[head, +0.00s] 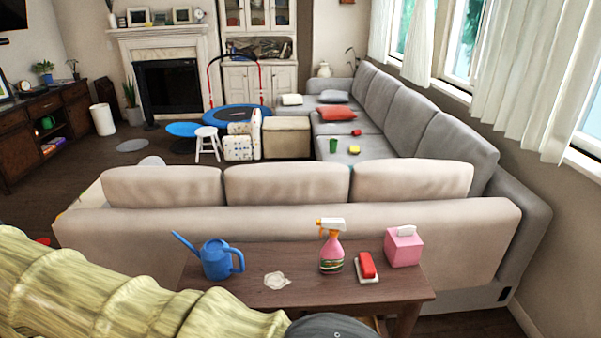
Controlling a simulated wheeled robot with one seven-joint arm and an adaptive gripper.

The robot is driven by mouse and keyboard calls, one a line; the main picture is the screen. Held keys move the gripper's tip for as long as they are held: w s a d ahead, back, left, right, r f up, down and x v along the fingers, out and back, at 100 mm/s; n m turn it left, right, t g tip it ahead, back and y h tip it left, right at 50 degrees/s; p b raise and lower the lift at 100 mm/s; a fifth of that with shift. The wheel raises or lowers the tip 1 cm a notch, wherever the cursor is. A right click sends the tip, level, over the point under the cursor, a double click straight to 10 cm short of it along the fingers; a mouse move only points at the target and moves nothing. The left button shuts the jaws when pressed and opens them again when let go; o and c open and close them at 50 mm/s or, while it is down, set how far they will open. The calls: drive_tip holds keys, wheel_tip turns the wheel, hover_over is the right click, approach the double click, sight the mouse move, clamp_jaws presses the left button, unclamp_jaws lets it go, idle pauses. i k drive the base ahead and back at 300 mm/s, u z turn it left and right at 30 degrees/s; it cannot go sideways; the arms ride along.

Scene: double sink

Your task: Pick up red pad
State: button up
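A red block-like pad (367,264) lies on a small white base (369,279) at the right part of the brown wooden table (330,296). It sits between a pink spray bottle (331,255) and a pink tissue box (403,248), and nothing covers its top. My arm, with a yellowish streaked surface, crosses the lower left and ends in a dark rounded part at the bottom edge. My gripper's fingers are not in view.
A blue watering can (217,259) and a crumpled whitish piece (276,280) are on the table's left half. The beige sofa back (300,226) stands behind the table. A red cushion (338,113) and a small yellow-and-red item (354,150) lie on the grey sofa.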

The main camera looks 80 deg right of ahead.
sight(364, 265)
drive_tip(key=u, duration=0.35)
drive_tip(key=k, duration=0.85)
drive_tip(key=z, duration=2.3)
